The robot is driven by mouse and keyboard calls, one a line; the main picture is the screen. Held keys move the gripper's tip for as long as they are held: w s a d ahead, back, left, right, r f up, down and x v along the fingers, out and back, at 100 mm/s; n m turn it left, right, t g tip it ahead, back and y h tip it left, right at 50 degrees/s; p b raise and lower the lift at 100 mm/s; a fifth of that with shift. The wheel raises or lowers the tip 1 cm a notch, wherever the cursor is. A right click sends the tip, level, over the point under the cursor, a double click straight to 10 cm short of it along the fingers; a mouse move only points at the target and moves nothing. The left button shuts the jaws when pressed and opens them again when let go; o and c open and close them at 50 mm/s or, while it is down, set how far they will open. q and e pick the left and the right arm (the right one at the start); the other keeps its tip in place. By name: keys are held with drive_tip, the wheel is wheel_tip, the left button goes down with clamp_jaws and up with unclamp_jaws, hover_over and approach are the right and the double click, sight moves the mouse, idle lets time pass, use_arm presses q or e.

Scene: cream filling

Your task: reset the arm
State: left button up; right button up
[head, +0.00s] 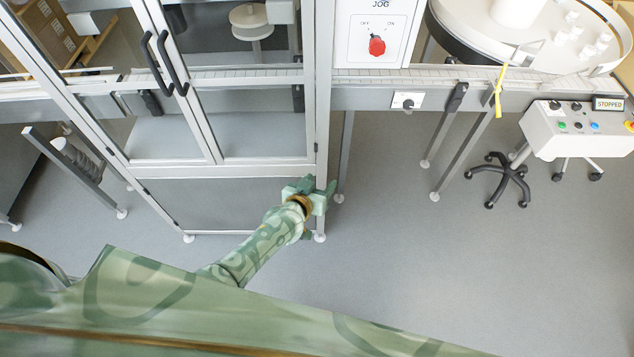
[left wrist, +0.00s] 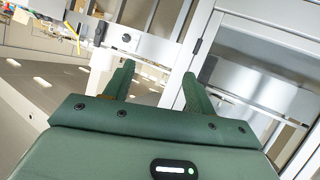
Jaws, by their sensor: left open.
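My left gripper (head: 322,190) is stretched forward in the head view, close to the grey post at the right edge of the machine cabinet (head: 230,198). In the left wrist view its two green fingers (left wrist: 159,88) stand apart with nothing between them. I cannot tell from the head view whether it touches the post. My right gripper does not show in either view.
A cabinet door with black handles (head: 164,64) is at the upper left. A JOG panel with a red knob (head: 377,46) is above. A control box (head: 580,130) reading STOPPED stands at the right. Open grey floor (head: 420,270) lies to the right of my arm.

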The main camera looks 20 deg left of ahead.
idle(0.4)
use_arm(q)
drive_tip(key=s+a+f+m+g+y+b, duration=0.1)
drive_tip(key=s+a+f+g+b, duration=0.2)
drive_tip(key=s+f, duration=0.7)
drive_tip(key=s+a+f+m+g+b, duration=0.1)
drive_tip(key=s+a+f+g+b, duration=0.15)
drive_tip(key=s+f, duration=0.75)
drive_tip(key=s+a+f+g+b, duration=0.2)
drive_tip(key=s+f, duration=0.4)
drive_tip(key=s, duration=0.3)
drive_tip(key=s+a+f+m+g+y+b, duration=0.1)
drive_tip(key=s+f+b, duration=0.3)
drive_tip(key=s, duration=0.5)
drive_tip(key=s+a+f+g+b, duration=0.3)
drive_tip(key=s+a+f, duration=0.1)
drive_tip(key=s+f, duration=0.4)
drive_tip(key=shift+s+g+y, duration=0.35)
drive_tip(key=shift+s+y, duration=0.05)
drive_tip(key=shift+s, duration=0.35)
